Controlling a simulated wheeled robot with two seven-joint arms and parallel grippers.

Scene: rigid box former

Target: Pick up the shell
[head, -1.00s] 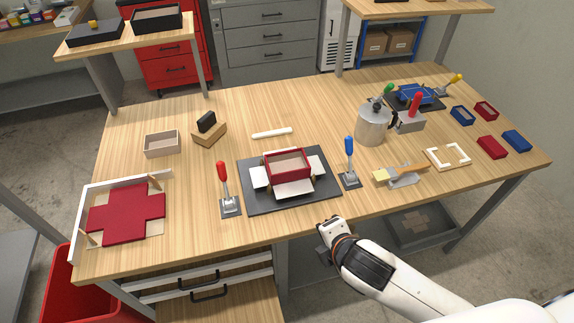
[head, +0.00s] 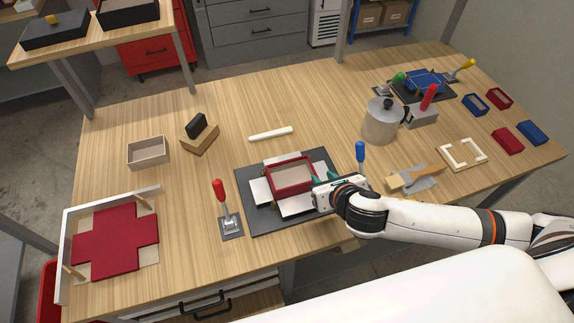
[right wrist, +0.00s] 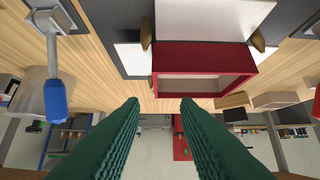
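The shell, an open box with red walls and a beige inside (head: 290,160), sits on the dark forming plate (head: 258,222) among white flaps. In the right wrist view the shell (right wrist: 205,58) is above the fingers, with brass-coloured posts beside it. My right gripper (head: 317,183) is at the shell's right side in the head view. Its green fingers (right wrist: 158,104) stand apart with nothing between them. The head view does not settle whether they touch the shell. My left gripper is not in view.
A red-handled clamp (head: 221,193) stands left of the plate and a blue-handled clamp (head: 360,152) right, close to my right arm. A metal pot (head: 381,124) is behind on the right. A beige tray (head: 148,152) and red cross-shaped sheet (head: 115,240) lie left.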

